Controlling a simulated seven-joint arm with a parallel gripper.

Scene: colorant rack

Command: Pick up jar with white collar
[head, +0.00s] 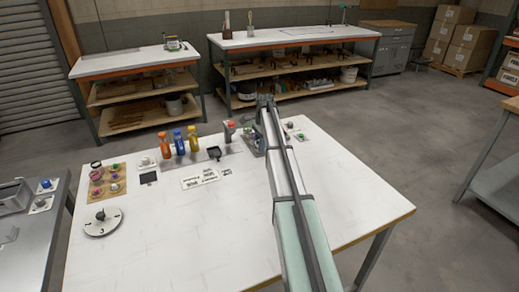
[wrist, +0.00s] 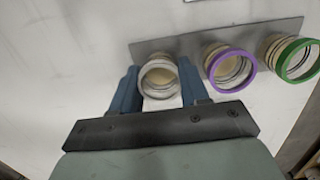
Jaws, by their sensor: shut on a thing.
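The jar with the white collar (wrist: 158,76) is in the wrist view, its open round mouth facing the camera. My gripper (wrist: 157,84) has one blue finger on each side of it and is shut on it. The jar overlaps the front edge of a grey strip (wrist: 196,42); I cannot tell whether it is clear of the surface. A jar with a purple collar (wrist: 248,67) and a jar with a green collar (wrist: 287,72) stand to its right. In the head view my arm largely hides this spot.
The table's front is clear. The purple-collared jar stands close beside my right finger.

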